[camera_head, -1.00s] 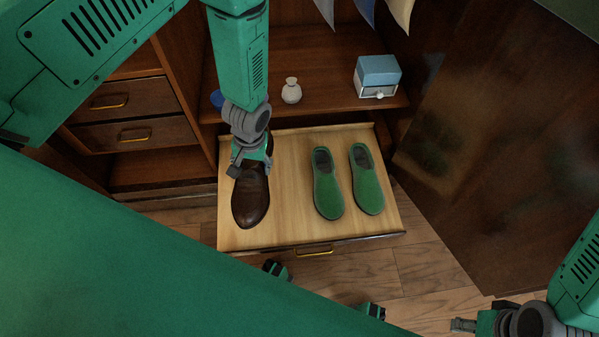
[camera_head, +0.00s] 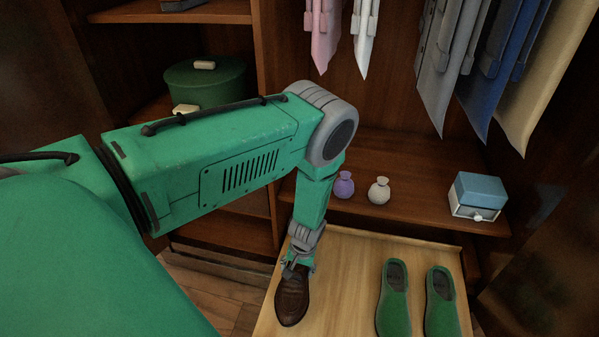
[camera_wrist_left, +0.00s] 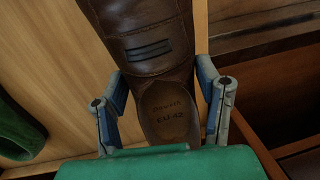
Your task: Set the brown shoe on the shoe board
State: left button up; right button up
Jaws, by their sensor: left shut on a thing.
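The brown shoe (camera_head: 292,297) is at the left part of the pale wooden shoe board (camera_head: 341,281), toe toward me. My left gripper (camera_head: 298,266) comes down on its heel end and is shut on it. In the left wrist view, the two fingers stand on either side of the brown shoe (camera_wrist_left: 155,40) at its opening, and the insole shows between them. I cannot tell whether the sole touches the board. My right gripper is not in view.
A pair of green shoes (camera_head: 394,300) stands on the right part of the board. On the shelf behind are a purple vase (camera_head: 344,185), a white vase (camera_head: 379,190) and a blue-and-white box (camera_head: 476,197). Clothes (camera_head: 460,60) hang above. Bare board lies between the brown and green shoes.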

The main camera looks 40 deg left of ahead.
aim_at(298, 275)
pick_arm(q)
notch_tip(298, 275, down, 4)
jog(key=shift+r+b, duration=0.1)
jog(key=shift+b, duration=0.75)
jog(key=shift+d+r, duration=0.1)
jog(key=o, duration=1.7)
jog(key=shift+c, duration=0.2)
notch_tip(298, 275, up, 11)
jog(key=d+p, duration=0.1)
jog(key=p, duration=0.4)
jog(key=s+d+r+m, duration=0.2)
jog(key=s+r, duration=0.1)
jog(key=s, duration=0.4)
jog(key=s+d+r+m+h, duration=0.1)
jog(key=s+d+r+m, duration=0.1)
jog(key=s+r, duration=0.2)
jog(key=s+d+r+m+t, duration=0.1)
jog(key=s+d+r+m, duration=0.1)
jog(key=s, duration=0.7)
jog(key=shift+s+d+r, duration=0.3)
jog(key=shift+s+r, duration=0.1)
jog(key=shift+r, duration=0.35)
